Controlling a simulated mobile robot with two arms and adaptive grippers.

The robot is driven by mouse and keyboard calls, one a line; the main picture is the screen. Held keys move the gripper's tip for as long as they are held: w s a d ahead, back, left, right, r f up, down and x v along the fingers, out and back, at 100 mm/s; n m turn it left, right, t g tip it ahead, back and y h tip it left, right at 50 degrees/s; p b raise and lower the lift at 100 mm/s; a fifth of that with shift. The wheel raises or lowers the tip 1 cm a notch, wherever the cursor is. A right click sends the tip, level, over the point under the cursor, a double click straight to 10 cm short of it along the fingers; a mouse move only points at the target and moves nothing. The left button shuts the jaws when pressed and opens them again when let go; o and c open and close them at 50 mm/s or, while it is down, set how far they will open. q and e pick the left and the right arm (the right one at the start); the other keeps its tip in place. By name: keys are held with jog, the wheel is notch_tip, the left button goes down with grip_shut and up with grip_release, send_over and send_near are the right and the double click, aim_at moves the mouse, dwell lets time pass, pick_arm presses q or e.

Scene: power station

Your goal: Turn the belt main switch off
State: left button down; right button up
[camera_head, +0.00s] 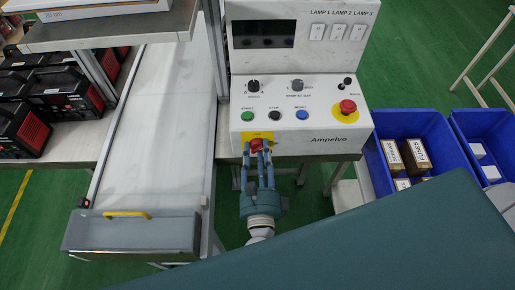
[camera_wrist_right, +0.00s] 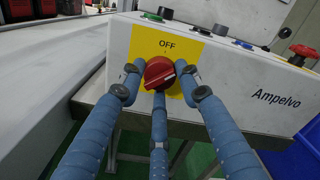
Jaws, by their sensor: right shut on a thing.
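The belt main switch is a red rotary knob (camera_wrist_right: 159,73) on a yellow plate (camera_wrist_right: 192,50) marked OFF at the top, on the front face of the control box. Its grip bar looks slanted, from lower left to upper right, not in line with the OFF mark. In the head view the knob (camera_head: 257,146) is partly covered by my fingers. My right gripper (camera_wrist_right: 160,82) has its three blue fingers closed around the knob, left, right and below; it also shows in the head view (camera_head: 258,152). My left gripper is not seen.
The control box (camera_head: 340,145) carries buttons and a red emergency stop (camera_head: 347,106). A conveyor (camera_head: 155,130) with a clear cover and yellow handle (camera_head: 127,214) lies left. Blue bins (camera_head: 425,128) with boxes stand right. My teal arm link covers the lower right.

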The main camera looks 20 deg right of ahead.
jog(key=n+p, duration=0.2)
jog(key=n, duration=0.3)
jog(key=shift+s+d+n+p, duration=0.1)
jog(key=shift+n+p, duration=0.2)
jog(key=shift+p, duration=0.05)
jog(key=shift+f+n+p, duration=0.1)
jog(key=shift+n+p, duration=0.75)
jog(key=shift+n, duration=0.95)
jog(key=o, duration=1.1)
jog(key=shift+d, duration=0.1)
jog(key=shift+o, duration=0.2)
jog(key=v, duration=1.2)
